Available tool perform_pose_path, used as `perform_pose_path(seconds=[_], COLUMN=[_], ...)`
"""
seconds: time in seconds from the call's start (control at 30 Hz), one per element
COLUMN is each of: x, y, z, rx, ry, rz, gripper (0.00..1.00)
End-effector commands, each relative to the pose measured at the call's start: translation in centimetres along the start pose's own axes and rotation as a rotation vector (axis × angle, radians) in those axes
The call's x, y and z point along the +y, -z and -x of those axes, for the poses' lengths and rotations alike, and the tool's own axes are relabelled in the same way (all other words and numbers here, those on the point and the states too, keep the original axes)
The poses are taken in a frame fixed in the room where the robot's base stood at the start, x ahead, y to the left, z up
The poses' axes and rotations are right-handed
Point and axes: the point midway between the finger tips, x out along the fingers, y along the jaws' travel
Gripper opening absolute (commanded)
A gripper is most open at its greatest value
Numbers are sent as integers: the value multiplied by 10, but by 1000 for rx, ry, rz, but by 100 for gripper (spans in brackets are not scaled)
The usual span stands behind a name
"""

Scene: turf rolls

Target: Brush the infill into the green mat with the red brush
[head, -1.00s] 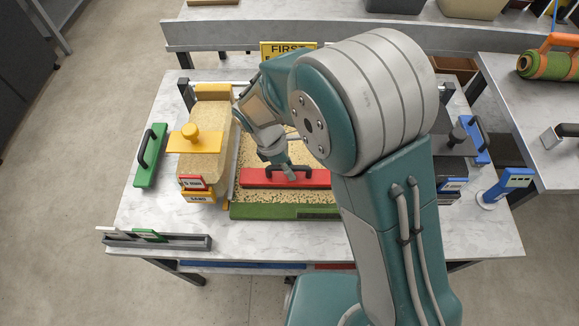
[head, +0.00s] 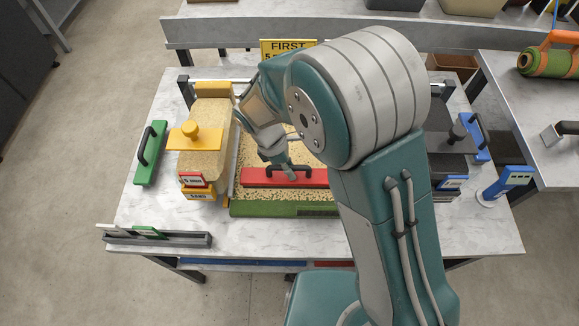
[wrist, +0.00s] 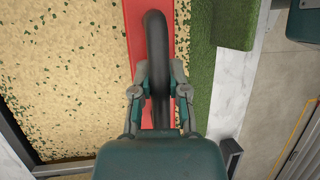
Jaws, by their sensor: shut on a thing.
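The red brush (head: 308,179) lies across the front part of the green mat (head: 270,210), with its black handle (head: 290,170) on top. My gripper (head: 290,174) is shut on this handle; the wrist view also shows the gripper (wrist: 159,95) with its fingers on both sides of the dark handle (wrist: 157,45). Tan infill (head: 280,155) with green flecks covers the mat behind the brush. In the wrist view the infill (wrist: 70,80) is left of the red brush (wrist: 133,20), and bare green turf (wrist: 201,75) is to its right. My arm hides the mat's right part.
A sand bin (head: 205,150) with a yellow-handled tool (head: 195,136) stands left of the mat. A green brush (head: 151,152) lies farther left. A dark bin (head: 449,165), a blue brush (head: 480,140) and a blue device (head: 507,185) stand right. A card rack (head: 165,237) is front left.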

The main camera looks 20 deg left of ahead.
Motion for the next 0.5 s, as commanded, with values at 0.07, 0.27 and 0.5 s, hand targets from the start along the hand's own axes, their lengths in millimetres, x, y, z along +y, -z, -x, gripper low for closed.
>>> perform_pose_path(seconds=[0.07, 0.27, 0.5], x=[0, 0, 0], y=[0, -5, -24], z=[0, -2, -10], rx=[0, 0, 0], ry=[0, 1, 2], rz=[0, -2, -1], gripper=[0, 0, 0])
